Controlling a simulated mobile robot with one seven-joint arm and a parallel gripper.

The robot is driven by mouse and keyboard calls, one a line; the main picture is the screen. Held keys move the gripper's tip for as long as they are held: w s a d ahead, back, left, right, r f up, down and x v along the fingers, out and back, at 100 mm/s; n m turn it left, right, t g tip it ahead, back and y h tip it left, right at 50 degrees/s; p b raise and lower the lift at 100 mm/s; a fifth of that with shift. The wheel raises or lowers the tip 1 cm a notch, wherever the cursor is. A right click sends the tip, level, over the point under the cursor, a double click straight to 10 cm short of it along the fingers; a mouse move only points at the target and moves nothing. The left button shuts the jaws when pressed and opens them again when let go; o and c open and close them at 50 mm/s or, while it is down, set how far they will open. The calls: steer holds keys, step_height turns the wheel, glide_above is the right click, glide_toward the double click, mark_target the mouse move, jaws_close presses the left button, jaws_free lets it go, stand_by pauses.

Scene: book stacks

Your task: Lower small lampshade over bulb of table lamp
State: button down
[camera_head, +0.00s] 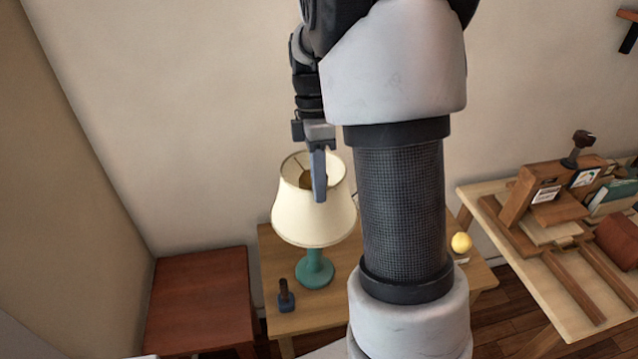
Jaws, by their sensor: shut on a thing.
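The cream lampshade (313,223) is upright, with its narrow open end up, above and around the top of the table lamp (315,270). The lamp has a teal base and stands on the small wooden table (340,316). My gripper (319,188) points down at the shade's top rim and is shut on the shade, one finger showing outside its near wall. The bulb is hidden by the shade and finger, and I cannot tell whether the shade rests on the lamp.
A small dark stamp-like object (286,297) stands left of the lamp base. A yellow lemon-like object (461,243) lies at the right. A reddish-brown table (200,297) stands left. A workbench (505,238) with wooden pieces and books stands right. My arm hides part of the lamp table.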

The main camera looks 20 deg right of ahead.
steer(key=shift+f, duration=0.1)
stand_by(0.3)
step_height(320, 180, down, 7)
steer(key=b, duration=0.4)
stand_by(1.5)
stand_by(0.4)
steer(key=c, duration=1.9)
jaws_free()
steer(key=shift+o, duration=0.2)
steer(key=p+v, duration=0.2)
steer(key=v, duration=1.5)
steer(key=s+a+r+m+t+p, duration=0.2)
steer(key=s+a+r+m+t, duration=0.3)
steer(key=s+m, duration=0.4)
steer(key=s+a+f+m+t+p, duration=0.1)
steer(key=s+a+m+t, duration=0.2)
steer(key=s+m, duration=0.3)
steer(key=s+a, duration=0.1)
steer(key=s, duration=0.3)
steer(key=shift+f+t+h, duration=0.3)
